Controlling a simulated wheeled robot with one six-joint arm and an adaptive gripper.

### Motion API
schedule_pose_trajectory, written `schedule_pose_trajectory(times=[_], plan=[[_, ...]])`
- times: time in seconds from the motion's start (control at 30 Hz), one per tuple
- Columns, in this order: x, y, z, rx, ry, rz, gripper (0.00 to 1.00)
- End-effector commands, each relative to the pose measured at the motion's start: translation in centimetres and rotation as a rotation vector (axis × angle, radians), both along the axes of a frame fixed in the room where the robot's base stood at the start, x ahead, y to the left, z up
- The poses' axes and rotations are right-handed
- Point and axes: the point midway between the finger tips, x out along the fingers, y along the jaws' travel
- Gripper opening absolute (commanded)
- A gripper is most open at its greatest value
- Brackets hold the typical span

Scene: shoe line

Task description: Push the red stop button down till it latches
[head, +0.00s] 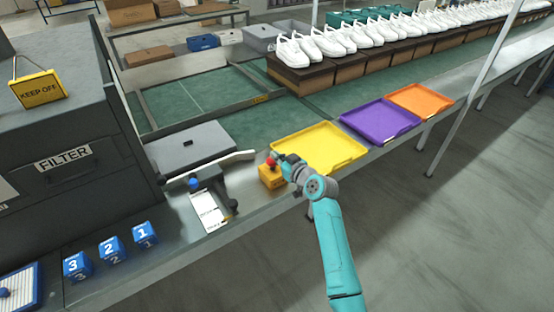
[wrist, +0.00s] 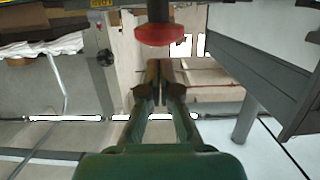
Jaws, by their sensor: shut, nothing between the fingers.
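The red stop button (head: 270,161) sits on top of a yellow box (head: 271,178) at the front edge of the bench. My gripper (head: 277,157) is right beside the button, at its upper right in the head view, and partly overlaps it there. In the wrist view the button's red cap (wrist: 160,34) shows just beyond the fingertips. My gripper (wrist: 159,64) is shut there, with nothing between its fingers. I cannot tell whether the fingertips touch the cap.
A yellow tray (head: 343,160) lies right behind my gripper, with purple (head: 364,138) and orange (head: 446,102) trays farther right. A grey lidded box (head: 165,163) and a clamp-like device with a white label (head: 208,211) stand left of the button.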

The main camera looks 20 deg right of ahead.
Motion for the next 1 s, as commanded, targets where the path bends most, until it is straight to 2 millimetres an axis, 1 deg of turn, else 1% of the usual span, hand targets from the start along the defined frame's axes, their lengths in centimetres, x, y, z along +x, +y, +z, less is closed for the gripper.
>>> schedule_pose_trajectory(times=[0.03, 0.17, 0.53, 0.8, 1.0], plan=[[0.0, 0.0, -0.5, 0.002, 0.001, 0.000, 0.00], [0.0, 0.0, -1.1, 0.000, 0.000, 0.000, 0.00], [0.0, 0.0, -1.3, 0.000, 0.000, 0.000, 0.00], [0.0, 0.0, -4.0, 0.000, 0.002, 0.000, 0.00], [-0.1, 0.1, -4.4, -0.001, 0.010, 0.001, 0.00]])
